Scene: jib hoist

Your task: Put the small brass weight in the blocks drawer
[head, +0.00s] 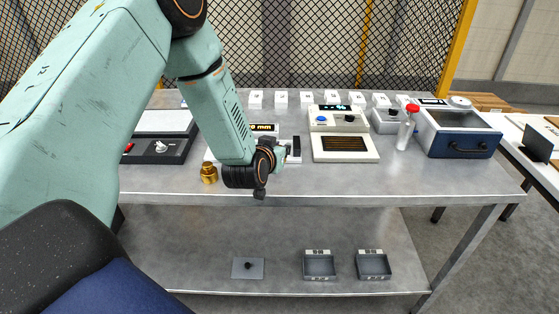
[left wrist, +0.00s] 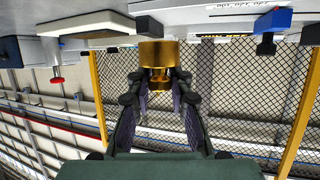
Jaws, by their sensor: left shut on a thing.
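In the left wrist view a brass weight (left wrist: 158,52) sits between the fingertips of my left gripper (left wrist: 158,82), which is shut on its narrow knob end. In the head view my left gripper (head: 289,151) points away over the bench, and its wrist hides the held weight. Another brass weight (head: 208,173) stands upright on the bench to the left of the wrist. Two open grey drawer-like trays, one left (head: 319,265) and one right (head: 373,265), sit on the lower shelf. Their labels are too small to read, so I cannot tell which is the blocks drawer. My right gripper is not in view.
A white instrument (head: 345,147) stands right of my gripper, then a red-capped bottle (head: 406,128) and a blue box (head: 457,134). A dark-fronted device (head: 160,148) is at left. A flat plate with a knob (head: 248,268) lies on the lower shelf. The bench's front strip (head: 400,182) is clear.

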